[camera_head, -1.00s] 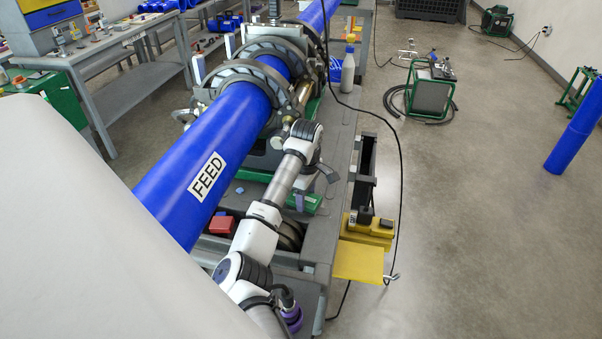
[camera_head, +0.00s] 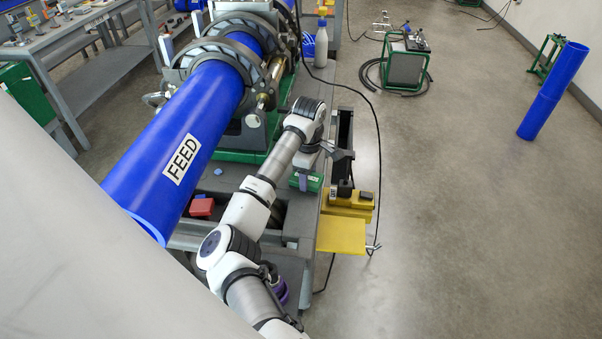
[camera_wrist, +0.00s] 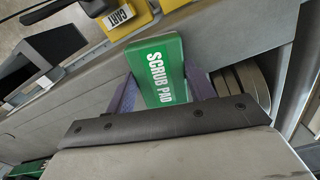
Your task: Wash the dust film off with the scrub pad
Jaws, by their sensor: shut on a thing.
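The green scrub pad (camera_wrist: 158,68), with white lettering, is between the two purple fingers of my gripper (camera_wrist: 160,88) in the wrist view. My gripper is shut on it. In the head view the scrub pad (camera_head: 306,182) shows as a green block below my wrist, over the right side of the grey cart. The blue pipe (camera_head: 170,160) labelled FEED lies through the clamps to the left of my arm. I cannot make out a dust film on it.
Ring clamps (camera_head: 222,62) hold the pipe. A white bottle (camera_head: 321,45) stands on the cart behind my arm. A red block (camera_head: 202,207) lies under the pipe. A yellow shelf (camera_head: 341,236) sticks out at the cart's right side, with a black cable beside it.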

